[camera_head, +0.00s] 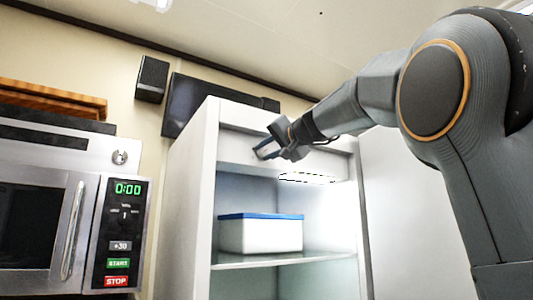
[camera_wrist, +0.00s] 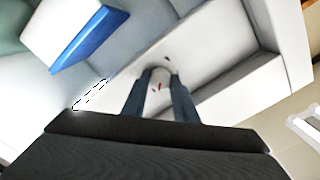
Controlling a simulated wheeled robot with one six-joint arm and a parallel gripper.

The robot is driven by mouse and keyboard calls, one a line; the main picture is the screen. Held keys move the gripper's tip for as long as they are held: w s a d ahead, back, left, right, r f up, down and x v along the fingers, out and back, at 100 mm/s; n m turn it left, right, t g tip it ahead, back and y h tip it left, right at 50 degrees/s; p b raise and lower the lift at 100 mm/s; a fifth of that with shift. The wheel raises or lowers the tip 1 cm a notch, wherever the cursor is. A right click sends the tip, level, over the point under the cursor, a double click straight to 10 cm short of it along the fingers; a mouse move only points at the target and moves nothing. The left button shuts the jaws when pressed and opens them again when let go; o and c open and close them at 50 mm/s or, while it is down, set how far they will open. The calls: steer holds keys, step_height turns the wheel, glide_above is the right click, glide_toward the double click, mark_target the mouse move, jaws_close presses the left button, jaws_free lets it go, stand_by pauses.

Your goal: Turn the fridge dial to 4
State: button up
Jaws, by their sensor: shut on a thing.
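The fridge dial (camera_wrist: 158,84) is a small white knob with a red mark, on the white panel inside the top of the fridge. My gripper (camera_wrist: 160,76) is shut on the dial, one dark finger on each side of it. In the head view my gripper (camera_head: 266,149) is up against the panel at the top of the open fridge (camera_head: 188,200). The dial is hidden there behind my gripper. A small dark mark shows on the panel just beyond the dial in the wrist view. I cannot read any numbers around the dial.
A white box with a blue lid (camera_head: 260,234) stands on the fridge shelf (camera_head: 285,259) below my gripper. A lit lamp (camera_head: 307,178) is under the panel. The fridge door (camera_head: 405,210) stands open at the right. A microwave (camera_head: 40,220) is at the left.

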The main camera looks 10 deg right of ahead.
steer(key=shift+m, duration=1.2)
steer(key=o, duration=1)
steer(key=b+v, duration=0.3)
steer(key=v, duration=0.4)
steer(key=shift+s+d, duration=0.15)
steer(key=shift+s, duration=0.2)
